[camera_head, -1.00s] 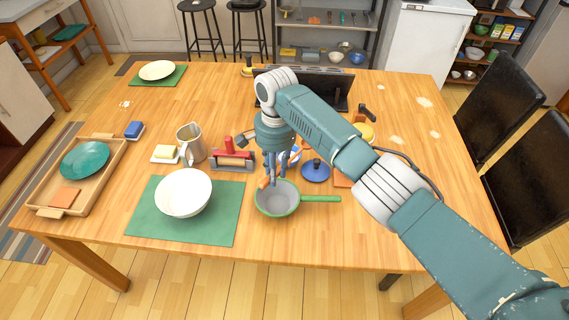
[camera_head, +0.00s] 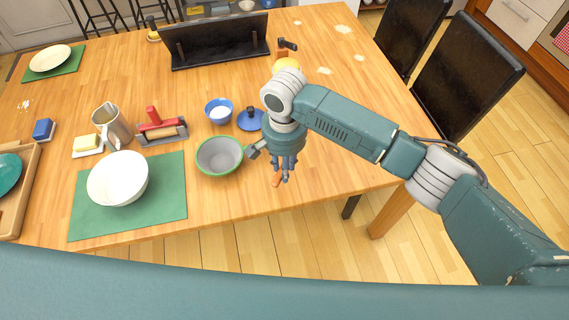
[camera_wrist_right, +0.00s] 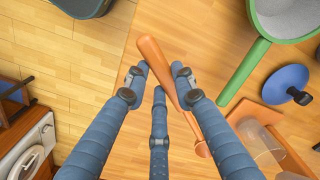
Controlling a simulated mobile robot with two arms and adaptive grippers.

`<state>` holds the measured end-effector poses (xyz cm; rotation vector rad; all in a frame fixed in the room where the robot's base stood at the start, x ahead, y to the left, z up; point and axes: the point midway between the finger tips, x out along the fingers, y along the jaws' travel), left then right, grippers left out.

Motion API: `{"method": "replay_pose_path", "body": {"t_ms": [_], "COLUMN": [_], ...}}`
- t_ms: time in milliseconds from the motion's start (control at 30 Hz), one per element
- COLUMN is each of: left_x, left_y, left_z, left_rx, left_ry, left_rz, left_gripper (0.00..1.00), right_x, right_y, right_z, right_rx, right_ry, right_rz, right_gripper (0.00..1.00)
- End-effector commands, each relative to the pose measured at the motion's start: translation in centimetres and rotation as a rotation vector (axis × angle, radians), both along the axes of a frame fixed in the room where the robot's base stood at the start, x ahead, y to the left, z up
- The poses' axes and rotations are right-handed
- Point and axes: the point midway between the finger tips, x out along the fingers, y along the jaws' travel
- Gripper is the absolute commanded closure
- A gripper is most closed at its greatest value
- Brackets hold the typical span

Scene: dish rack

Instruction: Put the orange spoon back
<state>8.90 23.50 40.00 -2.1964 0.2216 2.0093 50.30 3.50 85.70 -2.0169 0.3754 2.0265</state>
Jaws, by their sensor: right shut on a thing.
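The orange spoon (camera_wrist_right: 181,85) shows in the right wrist view, slanting between the blue fingers of my right gripper (camera_wrist_right: 158,78), which are shut on it. In the head view, my right gripper (camera_head: 284,172) points down at the table's front edge, right of the green-rimmed pan. Only a small orange end of the spoon (camera_head: 276,181) shows there below the fingers; the rest is hidden by the gripper. My left gripper is not in view.
The green-rimmed pan (camera_head: 220,156) and white bowl (camera_head: 118,179) stand to the left. A blue bowl (camera_head: 219,111) and blue lid (camera_head: 250,121) are behind. In the wrist view, an orange flat item (camera_wrist_right: 258,112) with clear glass-like shapes lies right of the spoon.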

Motion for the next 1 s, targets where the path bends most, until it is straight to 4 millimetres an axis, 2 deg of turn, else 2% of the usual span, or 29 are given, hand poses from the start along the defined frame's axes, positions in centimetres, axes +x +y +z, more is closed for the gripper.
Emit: {"method": "replay_pose_path", "body": {"t_ms": [267,333,700,1000], "left_x": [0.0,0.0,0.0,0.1], "left_y": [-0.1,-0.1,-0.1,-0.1], "left_z": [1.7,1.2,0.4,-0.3], "left_rx": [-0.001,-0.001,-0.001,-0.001], "left_ry": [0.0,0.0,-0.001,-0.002], "left_rz": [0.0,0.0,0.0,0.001], "left_gripper": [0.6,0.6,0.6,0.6], "right_x": [-0.1,-0.1,-0.1,0.0], "right_y": [0.1,0.0,0.1,0.0], "right_z": [0.4,-0.8,-4.5,-6.4], "right_rx": [0.001,0.0,0.0,0.0], "right_ry": [0.003,0.003,0.001,0.0], "right_rz": [-0.001,-0.001,-0.001,0.0], "right_gripper": [1.0,1.0,1.0,1.0]}}
